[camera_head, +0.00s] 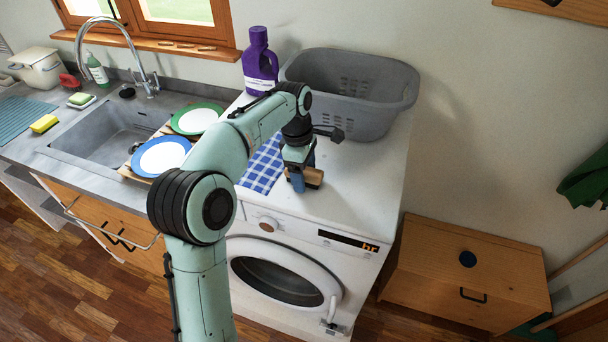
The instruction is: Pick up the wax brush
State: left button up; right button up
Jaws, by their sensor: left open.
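A small brown wooden object, which looks like the wax brush (315,178), lies on top of the white washing machine (360,200). My left gripper (299,182) points down over it from above, with its blue-grey fingers at the object's left side and in front of part of it. The gripper is open. I cannot tell whether the fingers touch the brush, and its bristles are hidden. My right gripper is not in view.
A blue checked cloth (262,166) lies left of the gripper. A grey laundry basket (375,122) and purple bottle (258,60) stand behind. Plates, green-rimmed (197,120) and blue-rimmed (160,157), sit by the sink (95,140). The machine top is free to the right.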

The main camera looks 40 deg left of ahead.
pick_arm(q)
jog(key=shift+c, duration=0.4)
jog(key=c, duration=1)
notch_tip(320, 180, up, 9)
jog(key=shift+w+f+p, duration=0.15)
jog(key=shift+f+p, duration=0.05)
jog(key=shift+p, duration=0.7)
jog(key=shift+r, duration=0.65)
jog(key=shift+s+r, duration=0.3)
jog(key=shift+r, duration=0.05)
jog(key=shift+o, duration=0.6)
jog(key=shift+w, duration=0.15)
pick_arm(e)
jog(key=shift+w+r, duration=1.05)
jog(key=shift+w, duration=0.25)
